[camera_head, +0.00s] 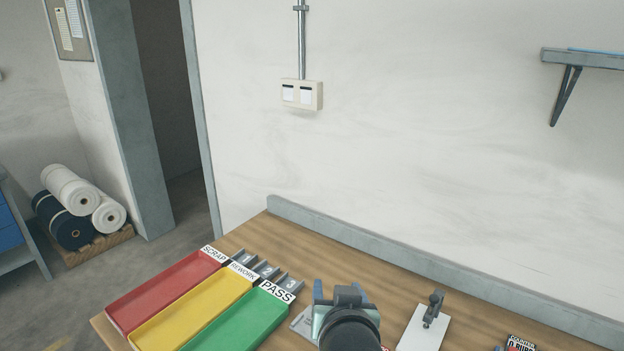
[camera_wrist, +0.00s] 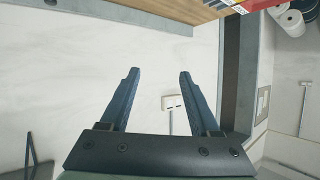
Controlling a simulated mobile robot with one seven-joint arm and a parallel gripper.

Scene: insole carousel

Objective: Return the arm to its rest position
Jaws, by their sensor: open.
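My gripper (camera_wrist: 158,85) shows in the wrist view with its two dark fingers spread wide apart. Nothing is between them, and the white wall shows behind the gap. In the head view my gripper (camera_head: 338,290) is at the bottom centre, above the wooden bench (camera_head: 390,268), and my own wrist hides part of it. The wrist view appears turned upside down, with the bench edge at its top.
Red (camera_head: 165,290), yellow (camera_head: 195,309) and green (camera_head: 240,322) trays marked SCRAP, REWORK and PASS lie at the bench's left. A white plate with a grey upright fixture (camera_head: 433,309) stands right of my gripper. A wall shelf (camera_head: 585,59) is at upper right.

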